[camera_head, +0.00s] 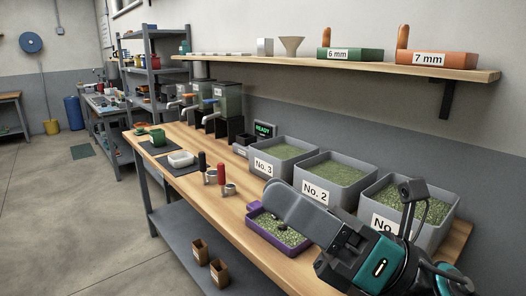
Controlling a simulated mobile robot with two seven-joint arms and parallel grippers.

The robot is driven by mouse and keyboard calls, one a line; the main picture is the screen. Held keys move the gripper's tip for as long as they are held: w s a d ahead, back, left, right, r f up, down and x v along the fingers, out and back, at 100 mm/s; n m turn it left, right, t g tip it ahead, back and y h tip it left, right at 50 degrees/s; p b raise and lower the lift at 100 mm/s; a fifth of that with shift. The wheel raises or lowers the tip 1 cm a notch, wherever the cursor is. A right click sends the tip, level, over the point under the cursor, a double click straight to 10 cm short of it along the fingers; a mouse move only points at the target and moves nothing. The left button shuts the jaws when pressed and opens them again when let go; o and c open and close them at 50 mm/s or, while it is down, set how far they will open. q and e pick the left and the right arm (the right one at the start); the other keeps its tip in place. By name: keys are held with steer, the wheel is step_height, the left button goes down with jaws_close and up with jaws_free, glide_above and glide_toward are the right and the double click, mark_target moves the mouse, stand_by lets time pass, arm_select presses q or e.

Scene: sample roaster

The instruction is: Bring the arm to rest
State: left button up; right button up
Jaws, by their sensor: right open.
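My right arm comes in from the lower right, with its teal and black part over the front right of the wooden bench (196,176). My right gripper (300,212) is open above a purple tray (291,252) of green beans. The gripper and arm hide part of this tray and the front of the rightmost grey bin (441,231). I cannot make out anything held. My left gripper is not in view.
Bins No. 3 (256,168) and No. 2 (340,201) stand behind the tray, full of green beans. Red-handled (221,174) and black-handled (202,161) tools stand left of it. A shelf (300,63) hangs above. The floor at left is open.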

steer(key=w+d+f+m+t+h, duration=0.4)
steer(key=d+f+m+t+h, duration=0.45)
steer(key=m, duration=0.75)
steer(key=w+d+f+m+t+h, duration=0.45)
steer(key=m+h, duration=0.75)
steer(key=m, duration=0.4)
steer(key=s+d+f+m+g+h, duration=0.1)
steer(key=s+d+f+m+g, duration=0.2)
steer(key=f, duration=0.4)
steer(key=s+d+f+m+g+h, duration=0.25)
steer(key=f+m+g, duration=0.2)
steer(key=f, duration=0.25)
steer(key=s+f+m+g+y, duration=0.1)
steer(key=s+f+m+g, duration=0.1)
steer(key=s+f+g, duration=0.45)
steer(key=s+f+m+g, duration=0.2)
steer(key=s+f, duration=0.2)
steer(key=s, duration=0.5)
steer(key=w+a+f+t+y, duration=0.2)
steer(key=w+a+f+t, duration=0.1)
steer(key=w+f+t, duration=0.4)
steer(key=shift+w+a+f+n, duration=0.3)
steer(key=shift+w+f, duration=0.2)
steer(key=shift+f, duration=0.25)
